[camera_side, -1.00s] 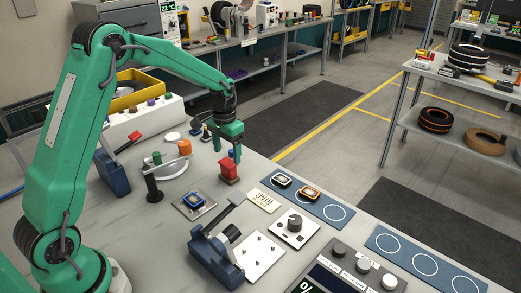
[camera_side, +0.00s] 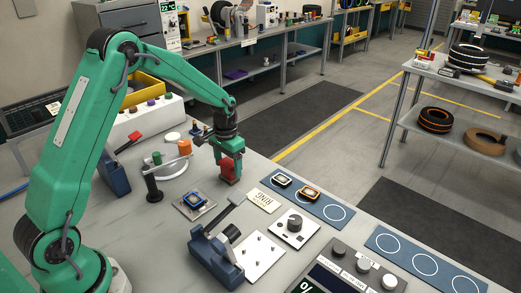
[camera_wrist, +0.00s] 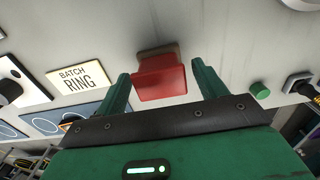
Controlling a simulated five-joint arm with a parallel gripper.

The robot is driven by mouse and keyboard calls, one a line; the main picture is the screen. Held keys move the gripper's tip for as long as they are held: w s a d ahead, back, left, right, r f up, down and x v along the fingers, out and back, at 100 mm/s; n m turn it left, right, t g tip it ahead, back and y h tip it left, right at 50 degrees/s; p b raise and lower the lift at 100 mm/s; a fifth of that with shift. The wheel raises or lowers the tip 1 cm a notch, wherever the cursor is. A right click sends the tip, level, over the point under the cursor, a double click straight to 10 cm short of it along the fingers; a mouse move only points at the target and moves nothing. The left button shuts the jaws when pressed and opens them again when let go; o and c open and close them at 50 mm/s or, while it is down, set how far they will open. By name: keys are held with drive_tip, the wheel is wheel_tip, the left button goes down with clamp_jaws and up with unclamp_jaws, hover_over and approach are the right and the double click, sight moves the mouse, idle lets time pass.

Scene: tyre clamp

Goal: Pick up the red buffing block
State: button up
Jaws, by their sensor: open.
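The red buffing block (camera_side: 229,173) stands on the grey bench near its far edge. In the side view my gripper (camera_side: 230,172) is lowered over it, with its fingers at the block's sides. In the wrist view the red block (camera_wrist: 160,78) lies between the two green fingertips of my open gripper (camera_wrist: 158,82). A gap shows on the right side of the block, and the left finger is close to it. I cannot tell whether either finger touches.
A "BATCH RING" card (camera_side: 265,200) lies just right of the block. A blue mat (camera_side: 315,197) with circles lies further right.

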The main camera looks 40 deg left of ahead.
sight(228, 162)
drive_tip(key=c, duration=1)
drive_tip(key=shift+r, duration=0.85)
wheel_tip(228, 162, up, 2)
drive_tip(key=shift+r, duration=0.2)
drive_tip(key=s+d+r, duration=0.4)
drive_tip(key=d+r, duration=0.3)
drive_tip(key=d, duration=0.4)
drive_tip(key=shift+s, duration=0.1)
